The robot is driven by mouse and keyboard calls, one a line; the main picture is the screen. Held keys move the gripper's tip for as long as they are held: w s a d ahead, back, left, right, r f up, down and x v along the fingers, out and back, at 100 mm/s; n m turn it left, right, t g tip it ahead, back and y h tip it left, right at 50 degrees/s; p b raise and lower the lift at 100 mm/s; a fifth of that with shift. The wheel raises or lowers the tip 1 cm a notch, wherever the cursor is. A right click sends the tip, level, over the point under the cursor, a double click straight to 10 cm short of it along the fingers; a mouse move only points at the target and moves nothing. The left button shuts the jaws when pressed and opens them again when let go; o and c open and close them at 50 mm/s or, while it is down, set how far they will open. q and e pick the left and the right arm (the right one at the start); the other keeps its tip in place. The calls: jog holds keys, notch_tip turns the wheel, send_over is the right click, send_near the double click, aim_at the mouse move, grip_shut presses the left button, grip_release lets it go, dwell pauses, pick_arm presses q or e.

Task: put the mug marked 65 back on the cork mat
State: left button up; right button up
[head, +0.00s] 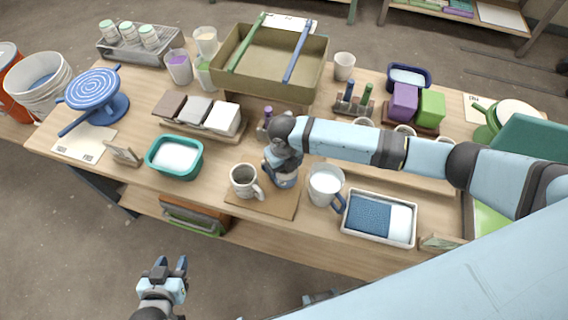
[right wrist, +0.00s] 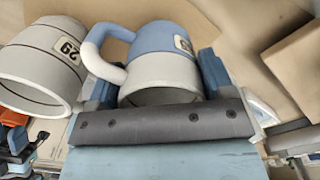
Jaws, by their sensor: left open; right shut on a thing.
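A blue-and-white mug (head: 286,181) is under my right gripper (head: 283,166). In the right wrist view the same mug (right wrist: 163,65) sits between the two fingers, its handle to the left. It has a small number tag that I cannot read clearly. My right gripper is shut on this mug over the right part of the cork mat (head: 262,207); I cannot tell whether the mug touches it. A grey-white mug (head: 242,180) with dark rings stands on the mat's left part, with a tag in the right wrist view (right wrist: 40,65). My left gripper (head: 170,267) is open and empty, off the table's front.
A white mug with a blue handle (head: 325,185) stands just right of the mat. A tray with a blue sponge-like block (head: 410,232) lies further right. A teal tub (head: 155,170) is to the left. My right arm covers part of the table.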

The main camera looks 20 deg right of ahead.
jog(key=o, duration=0.7)
jog(key=shift+f, duration=0.15)
jog(key=shift+c, duration=0.2)
jog(key=o, duration=0.4)
jog(key=shift+o, duration=0.2)
jog(key=shift+r, duration=0.3)
notch_tip(320, 180, up, 12)
jog(key=shift+b, duration=0.45)
jog(key=shift+s+f, duration=0.1)
jog(key=shift+f, duration=0.1)
